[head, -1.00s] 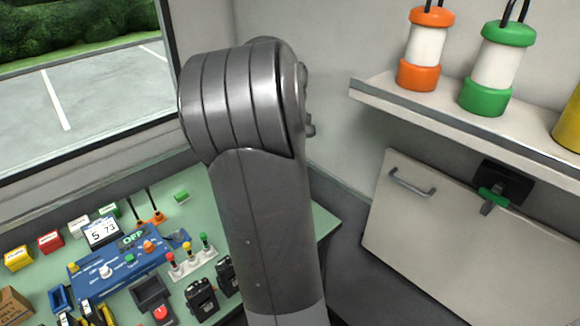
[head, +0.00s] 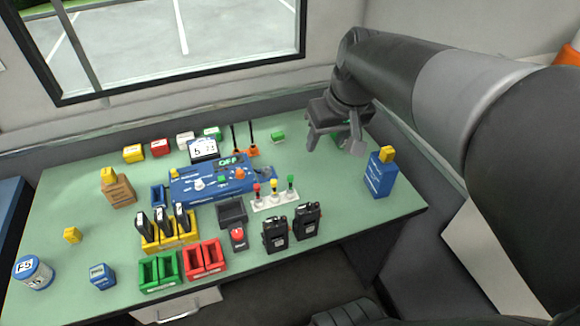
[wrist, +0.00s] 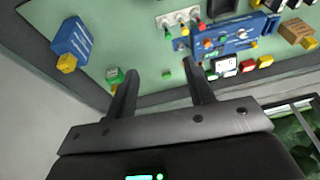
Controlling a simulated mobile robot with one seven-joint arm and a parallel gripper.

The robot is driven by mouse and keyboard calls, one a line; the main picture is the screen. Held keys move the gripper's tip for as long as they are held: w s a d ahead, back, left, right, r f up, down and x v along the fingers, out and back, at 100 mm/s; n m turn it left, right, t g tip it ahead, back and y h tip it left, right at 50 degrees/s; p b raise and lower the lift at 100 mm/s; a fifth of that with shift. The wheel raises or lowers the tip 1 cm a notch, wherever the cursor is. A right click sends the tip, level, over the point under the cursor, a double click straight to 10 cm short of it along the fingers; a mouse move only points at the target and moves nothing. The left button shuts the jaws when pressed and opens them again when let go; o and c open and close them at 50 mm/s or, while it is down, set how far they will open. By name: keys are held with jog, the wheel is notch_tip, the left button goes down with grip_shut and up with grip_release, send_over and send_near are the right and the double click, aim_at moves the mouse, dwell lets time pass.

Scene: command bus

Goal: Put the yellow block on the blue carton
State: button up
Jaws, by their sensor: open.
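The blue carton (head: 380,178) stands upright near the right end of the green table, and a yellow block (head: 387,154) rests on its top. Both also show in the wrist view, the carton (wrist: 73,38) at the upper left with the yellow block (wrist: 67,63) against it. Another yellow block (head: 108,175) sits on a brown carton (head: 119,191), and one more (head: 72,235) lies on the table at the left. My gripper (head: 335,146) is open and empty, left of and behind the blue carton. Its fingers also show apart in the wrist view (wrist: 160,70).
A green carton (wrist: 115,74) with something yellow at it is near my fingers in the wrist view, mostly hidden in the head view. A blue control panel (head: 212,183), levers (head: 273,194) and black radios (head: 275,234) occupy mid-table. The window wall is behind.

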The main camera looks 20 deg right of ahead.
jog(key=s+a+f+t, duration=0.1)
jog(key=s+a+t, duration=0.1)
jog(key=s+a, duration=0.6)
jog(key=shift+s+a+f+h, duration=0.15)
jog(key=shift+a+h, duration=0.25)
jog(key=shift+a, duration=0.25)
